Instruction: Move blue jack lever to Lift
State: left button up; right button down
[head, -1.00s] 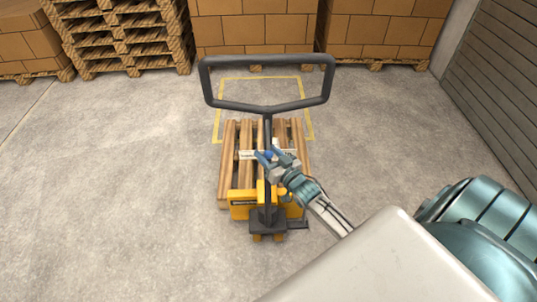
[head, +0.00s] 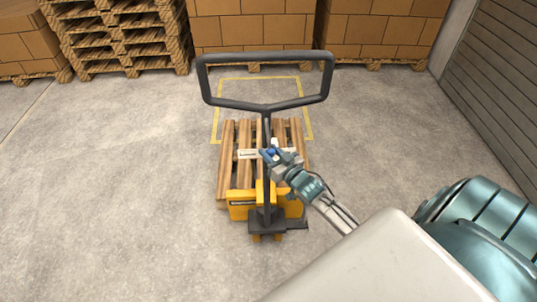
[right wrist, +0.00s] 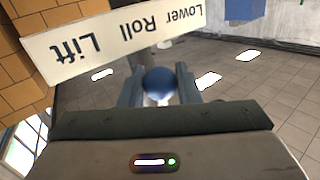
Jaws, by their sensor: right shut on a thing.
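The pallet jack has a dark looped handle (head: 204,85) on an upright stem and a yellow body (head: 240,211) below. The blue lever knob (right wrist: 160,82) is a round ball between the fingers of my right gripper (right wrist: 158,88). In the head view my right gripper (head: 268,153) is beside the stem, shut on the knob. A white label plate (right wrist: 108,42) reads Lift, Roll, Lower, upside down in the wrist view; the knob appears closest to Roll. The plate shows partly in the head view (head: 247,154), its right part covered by the gripper. My left gripper is out of view.
A wooden pallet (head: 227,165) lies over the jack's forks, inside or near a yellow floor outline (head: 309,115). Box stacks (head: 250,35) and piled pallets (head: 125,40) stand at the back. A shutter wall (head: 500,85) is at right. The floor at left is clear.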

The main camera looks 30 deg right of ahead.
jog(key=shift+s+d+r+n+g, duration=0.1)
jog(key=shift+s+d+n+g, duration=0.15)
jog(key=shift+d+n+g, duration=0.1)
jog(key=shift+s+d+r+n, duration=0.15)
jog(key=shift+s+d+n, duration=0.05)
jog(key=shift+d+n, duration=0.1)
jog(key=shift+s+d+r+n+g+h+p, duration=0.25)
jog(key=shift+d+n+g+p, duration=0.25)
jog(key=shift+p, duration=0.3)
jog(key=shift+s+d+r+n+g+h+p, duration=0.15)
jog(key=shift+s+d+n+g+p, duration=0.3)
jog(key=shift+p, duration=0.3)
jog(key=shift+w+d, duration=0.1)
jog(key=c, duration=1.1)
grip_release()
jog(key=b+v, duration=0.1)
jog(key=v, duration=1)
